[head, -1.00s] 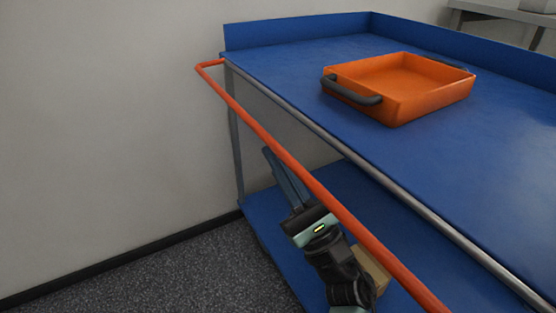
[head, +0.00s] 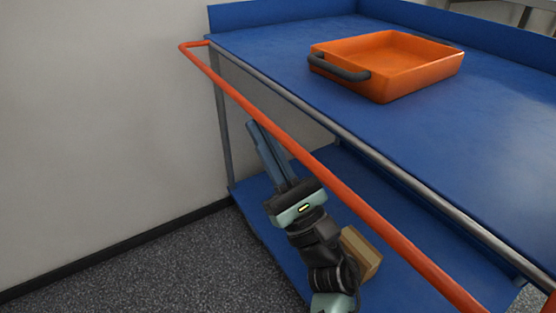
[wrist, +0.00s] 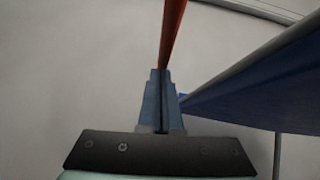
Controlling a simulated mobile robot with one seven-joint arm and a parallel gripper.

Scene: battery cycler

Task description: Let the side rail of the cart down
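The side rail (head: 300,153) is an orange bar. It stands out from the cart's long near side at about top height and bends in toward the cart at its far end. My gripper (head: 260,138) is below and beside the rail in the head view, its blue-grey fingers pointing up and away. In the wrist view the fingers (wrist: 162,75) lie close together with a thin dark line between them. The rail (wrist: 172,35) runs on from beyond their tips. Nothing shows held, and I cannot tell whether the fingers touch the rail.
A cardboard-coloured box (head: 362,250) sits on the lower shelf (head: 262,222) beside my arm. A pale wall (head: 90,110) stands at the left, with open floor (head: 190,262) before it.

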